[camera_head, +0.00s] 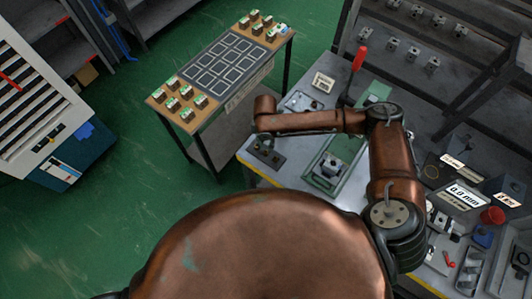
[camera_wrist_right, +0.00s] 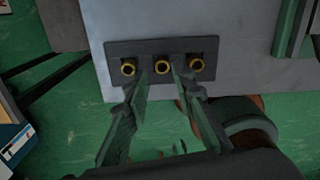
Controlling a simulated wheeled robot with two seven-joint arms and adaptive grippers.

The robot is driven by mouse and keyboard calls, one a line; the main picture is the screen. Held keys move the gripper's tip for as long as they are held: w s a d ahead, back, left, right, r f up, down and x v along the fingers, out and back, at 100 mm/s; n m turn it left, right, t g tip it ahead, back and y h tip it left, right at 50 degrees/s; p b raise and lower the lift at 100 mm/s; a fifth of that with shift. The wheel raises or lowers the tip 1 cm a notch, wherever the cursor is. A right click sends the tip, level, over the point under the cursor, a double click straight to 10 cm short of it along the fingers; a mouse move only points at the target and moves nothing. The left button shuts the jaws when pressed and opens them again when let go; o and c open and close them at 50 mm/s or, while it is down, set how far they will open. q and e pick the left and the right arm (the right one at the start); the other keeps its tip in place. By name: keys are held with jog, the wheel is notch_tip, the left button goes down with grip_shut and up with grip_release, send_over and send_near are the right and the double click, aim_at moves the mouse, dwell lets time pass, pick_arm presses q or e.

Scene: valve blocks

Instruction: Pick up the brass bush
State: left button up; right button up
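Three brass bushes sit in a row in a dark block (camera_wrist_right: 112,48) at the table's edge: a left one (camera_wrist_right: 128,69), a middle one (camera_wrist_right: 162,69) and a right one (camera_wrist_right: 196,65) in the right wrist view. My right gripper (camera_wrist_right: 161,74) is open. Its two fingertips reach toward the block, one on each side of the middle bush, and nothing is held. I cannot tell how far above the bush they are. In the head view the dark block (camera_head: 266,153) lies just below the end of my right arm; the bushes are too small to tell there. My left gripper is not in view.
On the grey table (camera_head: 262,178) a green fixture (camera_head: 328,180) and a red-handled lever (camera_head: 358,60) stand right of the block. Labelled bins (camera_head: 465,195) are further right. A separate table (camera_head: 210,75) with a marked grid and small parts stands behind left.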

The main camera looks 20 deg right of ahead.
aim_at(266, 152)
jog(key=shift+s+d+f, duration=0.1)
jog(key=shift+f, duration=2.15)
jog(key=shift+c, duration=0.7)
grip_shut()
